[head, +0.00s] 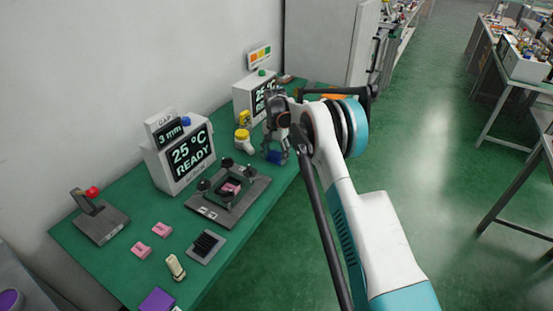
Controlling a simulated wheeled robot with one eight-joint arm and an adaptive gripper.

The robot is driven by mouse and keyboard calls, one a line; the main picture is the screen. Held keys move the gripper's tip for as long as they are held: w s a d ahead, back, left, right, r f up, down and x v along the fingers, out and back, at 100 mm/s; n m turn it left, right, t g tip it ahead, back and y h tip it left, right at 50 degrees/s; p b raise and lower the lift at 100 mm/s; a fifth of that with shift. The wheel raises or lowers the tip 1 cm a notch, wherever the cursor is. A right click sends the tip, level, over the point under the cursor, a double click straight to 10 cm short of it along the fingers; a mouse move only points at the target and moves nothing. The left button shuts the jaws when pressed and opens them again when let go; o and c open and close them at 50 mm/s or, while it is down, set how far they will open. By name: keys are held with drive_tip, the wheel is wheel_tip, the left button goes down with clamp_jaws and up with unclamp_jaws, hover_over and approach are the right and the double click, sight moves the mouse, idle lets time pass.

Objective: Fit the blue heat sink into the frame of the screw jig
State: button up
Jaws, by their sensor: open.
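The blue heat sink (275,157) is on the green bench near its right edge, partly hidden by my gripper. My gripper (277,147) is open, pointing down over it, with its fingers close around or beside it; I cannot tell whether they touch it. The screw jig (207,211) is a dark plate on the bench, left of and nearer than my gripper. Its raised frame has dark knobs at the corners. A pink piece (231,188) lies inside the frame.
A display box (187,158) reading "25 °C READY" stands behind the jig; a second display box (245,98) stands farther back. A yellow-topped bottle (243,138) is left of my gripper. A red-knobbed lever (92,193), pink blocks (141,250) and a black finned piece (206,243) lie nearer.

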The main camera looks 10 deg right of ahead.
sight(275, 153)
drive_tip(key=c, duration=1.1)
drive_tip(key=shift+r, duration=0.1)
drive_tip(key=shift+r+p, duration=1.75)
drive_tip(key=shift+r, duration=2.2)
